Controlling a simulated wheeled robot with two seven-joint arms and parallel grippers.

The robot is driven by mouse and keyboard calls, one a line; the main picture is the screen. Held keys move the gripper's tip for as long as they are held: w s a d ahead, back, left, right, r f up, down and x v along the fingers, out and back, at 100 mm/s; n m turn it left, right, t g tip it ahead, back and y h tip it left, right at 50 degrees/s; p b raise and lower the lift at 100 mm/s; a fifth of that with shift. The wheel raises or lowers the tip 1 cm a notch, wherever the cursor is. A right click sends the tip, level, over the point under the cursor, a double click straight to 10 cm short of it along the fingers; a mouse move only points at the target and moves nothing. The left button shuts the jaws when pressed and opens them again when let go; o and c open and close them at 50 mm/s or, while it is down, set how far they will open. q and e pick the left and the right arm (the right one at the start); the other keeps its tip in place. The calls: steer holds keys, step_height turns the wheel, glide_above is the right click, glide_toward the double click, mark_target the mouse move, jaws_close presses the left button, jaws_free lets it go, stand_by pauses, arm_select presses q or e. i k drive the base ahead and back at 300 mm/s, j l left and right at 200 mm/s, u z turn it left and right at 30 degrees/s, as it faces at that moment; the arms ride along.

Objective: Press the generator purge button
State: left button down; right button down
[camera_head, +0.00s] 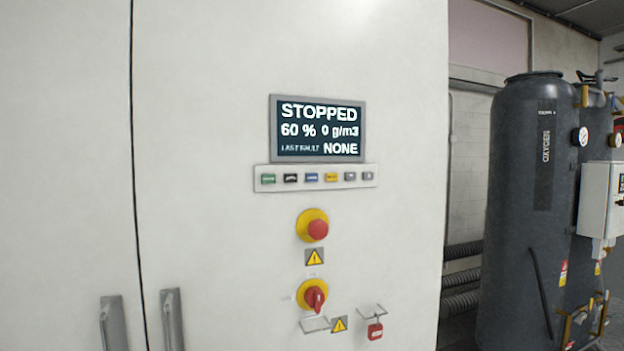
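A row of small buttons sits on a pale strip (260,187) on the white generator cabinet (220,80). From left to right they are a green button (268,179), a black button (290,178), a blue button (311,177), a yellow button (331,177) and two grey buttons. Their labels are too small to read, so I cannot tell which is purge. The display (318,129) above reads STOPPED, 60 %, 0 g/m3, last fault NONE. Neither of my grippers is in view.
Below the strip are a red emergency stop (318,230) on a yellow base, a red rotary switch (315,298) and a red padlock (375,331). Two door handles (172,318) stand out at the lower left. A dark oxygen tank (525,220) stands to the right.

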mark_target(310, 177)
steer(key=i+l, duration=0.1)
steer(key=l, duration=0.3)
steer(key=i+l, duration=0.1)
steer(key=l, duration=0.35)
steer(key=i+l, duration=0.1)
steer(key=l, duration=0.3)
steer(key=i+l, duration=0.1)
steer(key=l, duration=0.35)
steer(key=i+l, duration=0.15)
steer(key=l, duration=0.25)
steer(key=u, duration=0.05)
